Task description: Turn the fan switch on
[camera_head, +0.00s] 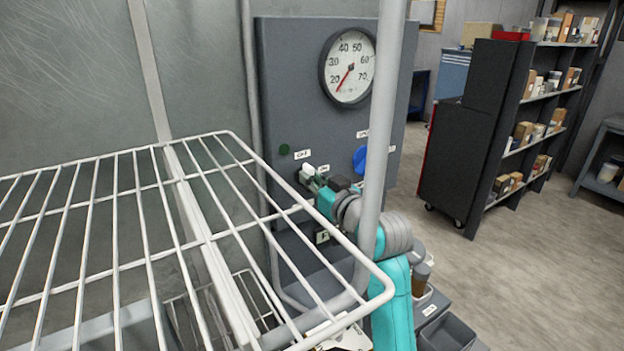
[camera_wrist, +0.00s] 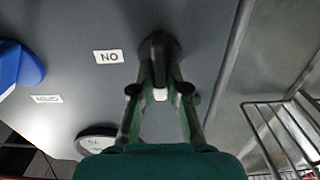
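A white bit of the switch (camera_wrist: 160,95) shows in the gap between the fingers. The ON label (camera_wrist: 108,56) appears upside down there. Actual contact is hard to make out.
A white wire rack (camera_head: 110,220) fills the left foreground, with a grey post (camera_head: 380,110) before the panel. A blue knob (camera_head: 360,158), a round gauge (camera_head: 348,66) and a dark green round light (camera_head: 284,149) are on the panel. Shelves (camera_head: 545,95) stand at right; floor there is clear.

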